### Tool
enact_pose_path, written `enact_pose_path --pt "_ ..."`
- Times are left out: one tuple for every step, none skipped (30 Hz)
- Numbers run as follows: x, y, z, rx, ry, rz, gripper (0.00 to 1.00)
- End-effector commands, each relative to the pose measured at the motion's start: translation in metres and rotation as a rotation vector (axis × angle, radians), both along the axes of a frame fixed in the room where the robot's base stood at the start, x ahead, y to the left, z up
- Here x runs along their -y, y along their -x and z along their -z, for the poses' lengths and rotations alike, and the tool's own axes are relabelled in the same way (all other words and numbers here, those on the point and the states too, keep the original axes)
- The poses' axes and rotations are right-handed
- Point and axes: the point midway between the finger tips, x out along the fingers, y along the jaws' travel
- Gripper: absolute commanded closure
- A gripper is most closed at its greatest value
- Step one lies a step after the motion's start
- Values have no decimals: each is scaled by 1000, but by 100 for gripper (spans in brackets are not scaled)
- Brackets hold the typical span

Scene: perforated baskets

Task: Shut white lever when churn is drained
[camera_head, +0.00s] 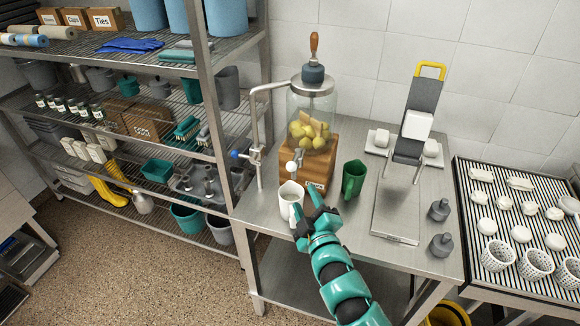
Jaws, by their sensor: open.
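The churn (310,105) is a glass jar with a metal lid and wooden-handled crank top, standing on a wooden base (322,160). Yellow lumps (312,132) lie in its lower part; I cannot make out liquid around them. A tap with a white lever (291,167) sticks out of the front of the base. A white jug (290,201) stands below the tap; I see no stream between them. My gripper (307,203) is open and empty, fingers pointing toward the churn, just right of the jug and below the lever. I cannot tell whether it touches the jug.
A green jug (354,178) stands right of my gripper. A metal pipe with a blue valve (235,154) rises at left. A press with a yellow handle (430,70) and two grey weights (440,210) are at right. Beyond is a slatted rack (510,282) with white cheeses and perforated baskets.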

Motion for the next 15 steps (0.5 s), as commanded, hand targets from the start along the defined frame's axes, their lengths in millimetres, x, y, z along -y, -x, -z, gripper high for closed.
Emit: enact_pose_path --pt "-1 -5 4 6 1 0 52" --pt "-2 -7 5 5 1 0 52" --pt "-2 -10 5 4 1 1 52" --pt "-3 -13 5 4 2 2 52" --pt "-4 -17 3 2 2 2 52" --pt "-6 -22 3 2 1 1 52" --pt "-7 -26 2 1 2 1 52" --pt "-8 -29 2 1 2 1 52" --pt "-10 -34 2 2 1 1 52" --pt "-11 -38 2 2 1 1 52" --pt "-12 -41 1 3 1 0 52" --pt "-14 -47 -3 1 1 1 52" --pt "-14 -52 -3 0 0 1 52" --pt "-15 -56 -3 0 0 1 52" --pt "-18 -60 -3 2 -1 -1 52"
